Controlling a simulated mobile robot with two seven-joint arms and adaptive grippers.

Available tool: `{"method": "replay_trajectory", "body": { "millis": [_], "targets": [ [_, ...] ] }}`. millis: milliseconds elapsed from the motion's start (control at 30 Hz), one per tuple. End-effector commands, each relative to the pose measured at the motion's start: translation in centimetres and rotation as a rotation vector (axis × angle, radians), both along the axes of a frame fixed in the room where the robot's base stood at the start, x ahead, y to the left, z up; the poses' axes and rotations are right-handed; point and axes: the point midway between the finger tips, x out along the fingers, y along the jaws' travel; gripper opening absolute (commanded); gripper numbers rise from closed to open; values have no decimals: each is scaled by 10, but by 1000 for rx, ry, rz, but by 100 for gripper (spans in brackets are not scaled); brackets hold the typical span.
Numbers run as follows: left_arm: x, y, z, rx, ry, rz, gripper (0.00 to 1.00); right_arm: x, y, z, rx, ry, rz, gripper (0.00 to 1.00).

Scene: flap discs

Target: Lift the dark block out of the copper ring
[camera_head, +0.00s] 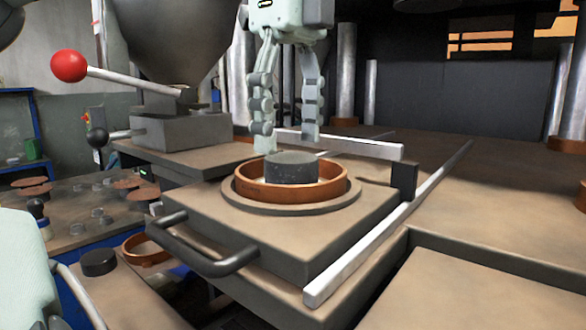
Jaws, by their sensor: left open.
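The dark block (291,171), a short round grey-black piece, sits inside the copper ring (287,196) in the middle of the view. The ring rests on a flat round base on the tan slab. My left gripper (287,146) hangs from the top with its fingers pointing down. It is open and empty, with its fingertips just above the block in the picture. The left fingertip shows near the ring's back edge; I cannot tell whether it touches anything. My right gripper is not in view.
The slab (347,222) has a dark handle (212,250) in front. A pale metal rail (395,222) runs along its right, and a bar (340,145) lies behind. A red-knobbed lever (69,66) juts in at left. Another dark block (98,262) and ring (146,249) lie lower left.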

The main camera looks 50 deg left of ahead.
Motion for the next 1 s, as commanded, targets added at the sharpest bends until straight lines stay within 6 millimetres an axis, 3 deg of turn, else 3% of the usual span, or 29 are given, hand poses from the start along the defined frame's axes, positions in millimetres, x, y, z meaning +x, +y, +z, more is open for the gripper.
{"method": "replay_trajectory", "body": {
  "millis": [233,533,900,1000],
  "targets": [
    [-1,-2,-34,-2,2,-4,67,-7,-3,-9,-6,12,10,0],
    [-1,-2,-38,-2,-2,-2,66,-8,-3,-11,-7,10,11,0],
    [-1,-2,-38,-2,-2,-2,20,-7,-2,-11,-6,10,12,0],
    [-1,-2,-37,-2,-3,-2,17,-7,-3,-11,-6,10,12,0]
  ]
}}
